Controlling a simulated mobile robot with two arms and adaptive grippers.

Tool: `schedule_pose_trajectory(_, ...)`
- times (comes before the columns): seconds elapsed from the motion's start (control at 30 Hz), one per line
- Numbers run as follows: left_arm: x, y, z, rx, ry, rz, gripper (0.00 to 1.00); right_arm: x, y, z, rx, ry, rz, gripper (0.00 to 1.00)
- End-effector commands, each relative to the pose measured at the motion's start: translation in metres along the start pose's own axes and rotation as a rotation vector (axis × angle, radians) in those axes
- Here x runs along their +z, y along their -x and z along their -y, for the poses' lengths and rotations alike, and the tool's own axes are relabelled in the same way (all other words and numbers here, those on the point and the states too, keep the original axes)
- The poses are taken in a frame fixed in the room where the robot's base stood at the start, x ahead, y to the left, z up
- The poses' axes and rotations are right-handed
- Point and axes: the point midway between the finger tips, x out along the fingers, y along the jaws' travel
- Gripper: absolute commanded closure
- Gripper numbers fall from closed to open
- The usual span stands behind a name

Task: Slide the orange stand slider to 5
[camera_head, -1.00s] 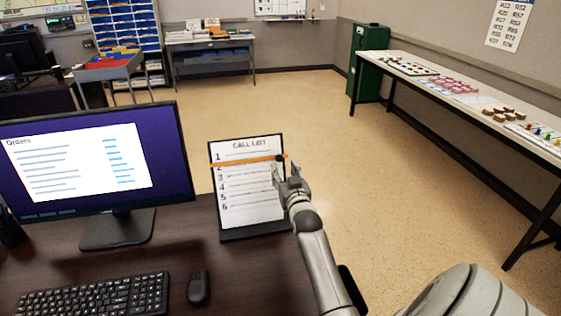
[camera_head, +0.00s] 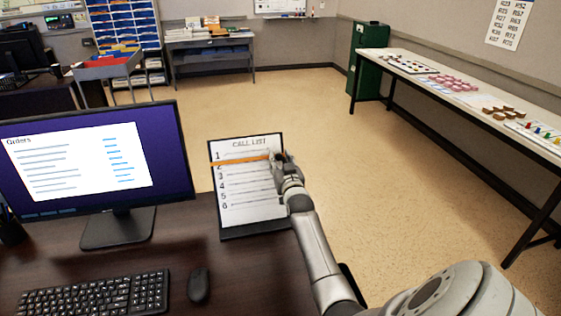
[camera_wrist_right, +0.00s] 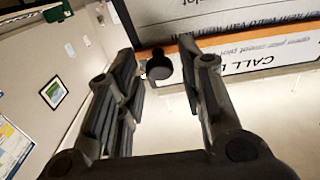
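The call list stand (camera_head: 238,233) is upright on the desk, a white sheet in a black frame with numbered rows. My right gripper (camera_head: 280,158) is at the slider's right end, by the stand's right edge. In the right wrist view, the orange slider (camera_wrist_right: 255,52) runs to the right. Its dark round knob (camera_wrist_right: 158,66) shows between the two separated fingers of my right gripper (camera_wrist_right: 157,58), with gaps on both sides. My left gripper is out of view.
A monitor (camera_head: 85,160) stands left of the call list. A keyboard (camera_head: 95,295) and a mouse (camera_head: 198,286) lie in front on the dark desk (camera_head: 250,280). A long table (camera_head: 470,95) with small items is along the right wall.

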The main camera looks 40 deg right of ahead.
Motion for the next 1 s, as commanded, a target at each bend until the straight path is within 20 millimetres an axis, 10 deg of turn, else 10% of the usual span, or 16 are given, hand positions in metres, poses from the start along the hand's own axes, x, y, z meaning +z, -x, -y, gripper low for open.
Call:
schedule_pose_trajectory(0.23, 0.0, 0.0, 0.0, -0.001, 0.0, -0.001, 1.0, 0.0, 0.0, 0.0, 0.0, 0.0, 0.0, 1.0)
schedule_pose_trajectory(0.53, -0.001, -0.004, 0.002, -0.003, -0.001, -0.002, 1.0, 0.007, 0.002, 0.0, 0.0, 0.0, 0.001, 1.0)
schedule_pose_trajectory(1.0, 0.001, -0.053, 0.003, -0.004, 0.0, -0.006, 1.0, 0.119, 0.046, 0.0, 0.0, 0.0, 0.003, 1.0)
